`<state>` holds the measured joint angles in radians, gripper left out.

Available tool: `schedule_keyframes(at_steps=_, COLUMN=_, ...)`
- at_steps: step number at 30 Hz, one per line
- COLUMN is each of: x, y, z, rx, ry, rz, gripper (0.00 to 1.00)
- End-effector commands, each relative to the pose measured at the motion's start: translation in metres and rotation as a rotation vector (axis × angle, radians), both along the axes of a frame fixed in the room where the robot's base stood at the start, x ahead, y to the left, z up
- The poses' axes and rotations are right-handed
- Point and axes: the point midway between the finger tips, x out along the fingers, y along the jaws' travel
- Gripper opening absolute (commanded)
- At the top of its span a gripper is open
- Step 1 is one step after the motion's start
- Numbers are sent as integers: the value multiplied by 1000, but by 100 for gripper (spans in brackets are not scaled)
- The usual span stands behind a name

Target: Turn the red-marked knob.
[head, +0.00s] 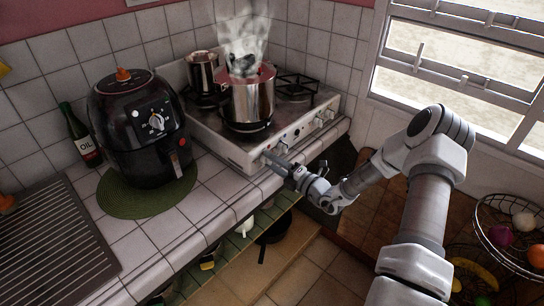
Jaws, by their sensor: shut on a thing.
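The stove (215,137) has a light front panel with several knobs along it. My gripper (269,157) is at the left part of this panel, its fingers pointing at the leftmost knob (264,159). The jaws are shut on that knob. The fingers partly cover it, and I cannot clearly make out a red mark on it. Another knob (281,147) is just right of the fingers, and more knobs (318,122) are further right along the panel.
A steaming metal pot (249,103) stands on the near burner, with a smaller pot (203,75) behind it. A black air fryer (140,130) stands on a green mat (120,205) to the left. A wire fruit basket (508,262) is at the right. Open shelves lie below the counter.

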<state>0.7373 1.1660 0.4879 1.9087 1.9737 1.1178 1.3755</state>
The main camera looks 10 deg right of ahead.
Motion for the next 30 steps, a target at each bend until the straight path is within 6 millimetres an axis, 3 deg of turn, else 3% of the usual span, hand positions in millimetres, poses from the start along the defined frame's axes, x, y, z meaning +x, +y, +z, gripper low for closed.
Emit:
schedule_keyframes(at_steps=10, x=0, y=0, z=0, rx=97, ry=73, rz=1, gripper=0)
schedule_keyframes(at_steps=25, x=-1, y=0, z=-1, rx=110, ry=83, rz=1, gripper=0)
schedule_keyframes(at_steps=26, x=-1, y=0, z=-1, rx=110, ry=83, rz=1, gripper=47)
schedule_keyframes(at_steps=30, x=0, y=0, z=-1, rx=110, ry=81, rz=1, gripper=72)
